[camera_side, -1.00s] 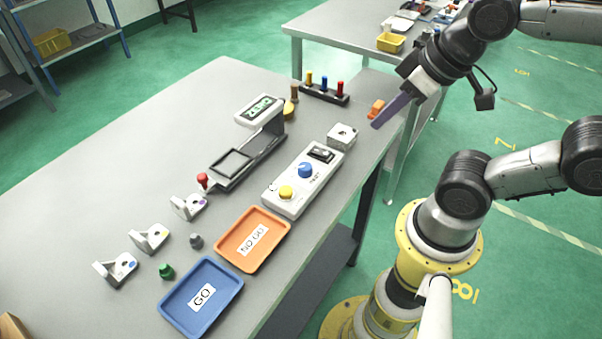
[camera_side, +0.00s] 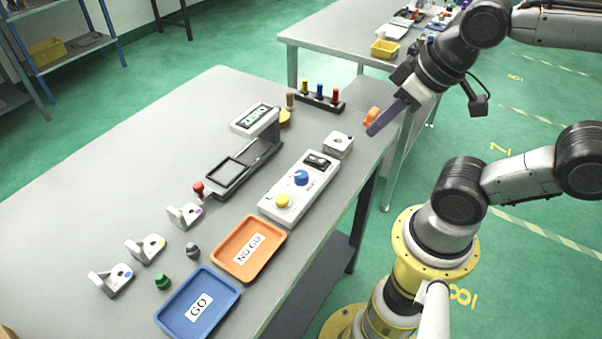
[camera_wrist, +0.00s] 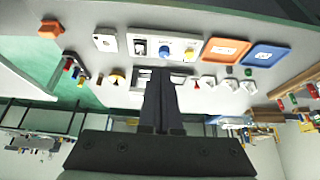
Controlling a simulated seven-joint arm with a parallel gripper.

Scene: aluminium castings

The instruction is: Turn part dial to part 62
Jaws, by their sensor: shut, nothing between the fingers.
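A white control box (camera_side: 299,188) lies on the grey table with a blue dial (camera_side: 301,178), a yellow knob or button (camera_side: 283,201) and a black switch (camera_side: 316,161). The blue dial also shows in the wrist view (camera_wrist: 165,50). Which of these is the part dial, and its markings, are too small to read. My gripper (camera_side: 371,131) is shut and empty, above the table's right edge, to the right of and apart from the box. Its fingers (camera_wrist: 160,72) point toward the table items in the wrist view.
An orange block (camera_side: 371,117) is close behind my fingertips. A casting (camera_side: 338,144) stands just beyond the box. An orange NO GO tray (camera_side: 218,258) and a blue GO tray (camera_side: 233,292) lie in front. A gauge stand (camera_side: 228,183) and several castings are to the left.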

